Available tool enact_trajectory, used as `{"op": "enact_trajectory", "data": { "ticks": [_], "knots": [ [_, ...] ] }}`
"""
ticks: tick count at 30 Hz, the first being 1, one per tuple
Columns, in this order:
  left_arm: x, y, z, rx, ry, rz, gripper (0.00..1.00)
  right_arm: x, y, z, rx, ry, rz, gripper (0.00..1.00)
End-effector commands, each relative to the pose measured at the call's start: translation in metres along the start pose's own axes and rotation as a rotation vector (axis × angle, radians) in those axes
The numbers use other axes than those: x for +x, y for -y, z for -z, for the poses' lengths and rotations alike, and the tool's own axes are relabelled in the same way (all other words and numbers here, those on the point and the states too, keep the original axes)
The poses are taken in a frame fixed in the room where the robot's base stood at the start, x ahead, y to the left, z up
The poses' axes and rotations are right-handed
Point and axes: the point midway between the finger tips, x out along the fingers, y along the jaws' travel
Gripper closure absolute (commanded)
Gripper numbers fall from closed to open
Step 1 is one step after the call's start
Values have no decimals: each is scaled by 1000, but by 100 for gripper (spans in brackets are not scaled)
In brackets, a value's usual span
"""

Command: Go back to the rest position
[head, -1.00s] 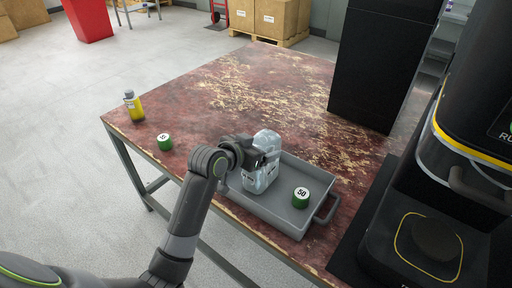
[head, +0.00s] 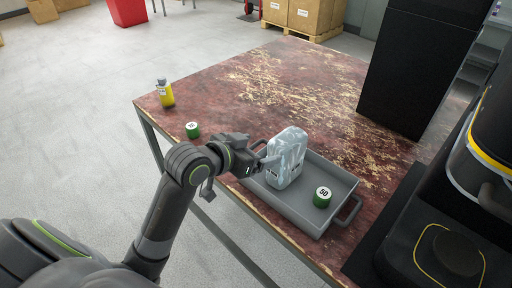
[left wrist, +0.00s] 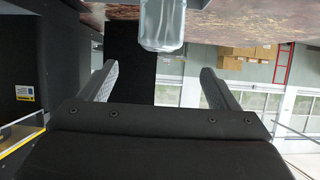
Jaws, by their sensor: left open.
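My left gripper (head: 262,163) is at the left edge of the grey tray, close beside a clear, whitish plastic-looking container (head: 287,158) that stands in the tray. In the left wrist view the two fingers (left wrist: 158,88) are spread apart with nothing between them, and the container (left wrist: 162,25) shows beyond them at the top. My right gripper is not in view.
The grey tray (head: 345,179) with a handle lies on the worn red table (head: 240,95) and also holds a green "50" can (head: 322,196). Another green can (head: 192,130) and a yellow bottle (head: 165,93) stand at the left. A black machine (head: 455,205) is at the right.

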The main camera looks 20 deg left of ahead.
Motion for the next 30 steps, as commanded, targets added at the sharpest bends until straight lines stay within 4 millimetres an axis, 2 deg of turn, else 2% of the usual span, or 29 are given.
{"op": "enact_trajectory", "data": {
  "ticks": [13, 17, 20, 23, 24, 27, 30],
  "knots": [
    [0, 0, 0, -1, 1, 0, 17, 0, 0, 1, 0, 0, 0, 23],
    [-2, 2, -17, -14, 36, 16, 17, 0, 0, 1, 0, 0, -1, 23],
    [-10, 5, -55, -43, 119, 56, 17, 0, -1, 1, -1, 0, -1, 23],
    [-26, 8, -109, -83, 241, 117, 17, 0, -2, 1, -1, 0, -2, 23],
    [-36, 9, -132, -100, 298, 144, 17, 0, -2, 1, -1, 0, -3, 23],
    [-63, 9, -183, -137, 427, 209, 17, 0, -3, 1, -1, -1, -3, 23],
    [-90, 7, -223, -167, 540, 264, 17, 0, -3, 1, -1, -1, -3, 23]
  ]
}}
